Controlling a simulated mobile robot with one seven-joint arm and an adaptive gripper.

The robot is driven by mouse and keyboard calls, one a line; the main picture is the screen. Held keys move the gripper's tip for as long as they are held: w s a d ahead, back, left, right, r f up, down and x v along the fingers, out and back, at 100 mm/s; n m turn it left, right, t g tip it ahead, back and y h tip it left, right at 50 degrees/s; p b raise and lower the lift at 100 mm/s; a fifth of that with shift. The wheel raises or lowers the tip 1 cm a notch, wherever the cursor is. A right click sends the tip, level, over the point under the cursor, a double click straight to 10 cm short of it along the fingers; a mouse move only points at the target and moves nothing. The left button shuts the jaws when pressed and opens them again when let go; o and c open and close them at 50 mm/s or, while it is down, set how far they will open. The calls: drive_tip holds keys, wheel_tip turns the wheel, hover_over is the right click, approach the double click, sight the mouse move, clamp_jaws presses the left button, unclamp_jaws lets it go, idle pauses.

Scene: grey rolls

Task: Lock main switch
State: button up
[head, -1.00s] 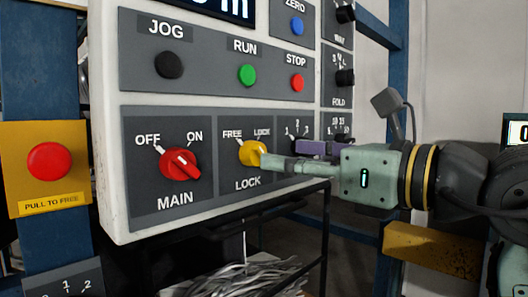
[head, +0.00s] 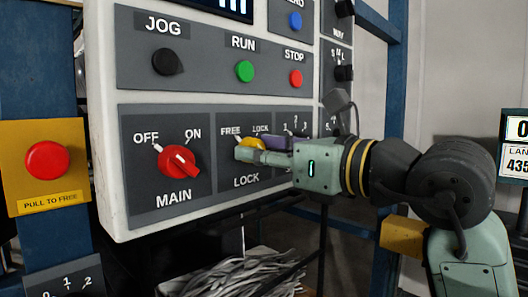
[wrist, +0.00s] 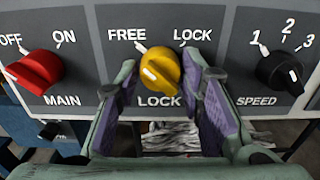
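The yellow lock knob (head: 251,143) sits on the grey panel between the FREE and LOCK marks, and it also shows in the wrist view (wrist: 160,70). The knob's white mark shows at its lower left in the wrist view. My gripper (wrist: 163,62) is open, with one finger on each side of the knob; I cannot tell if either touches it. In the head view my gripper (head: 250,152) partly covers the knob. The red main switch (head: 178,161) is to its left, below the OFF and ON marks, and shows in the wrist view (wrist: 35,70).
A black speed knob (wrist: 280,72) is right of the lock knob. A red stop button (head: 47,160) on a yellow plate is at the left. A tangle of grey strips (head: 235,275) lies below the panel.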

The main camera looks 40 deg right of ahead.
drive_tip(key=c, duration=0.7)
drive_tip(key=m+b, duration=0.3)
drive_tip(key=m, duration=1.4)
drive_tip(key=shift+m, duration=0.6)
drive_tip(key=o, duration=1.2)
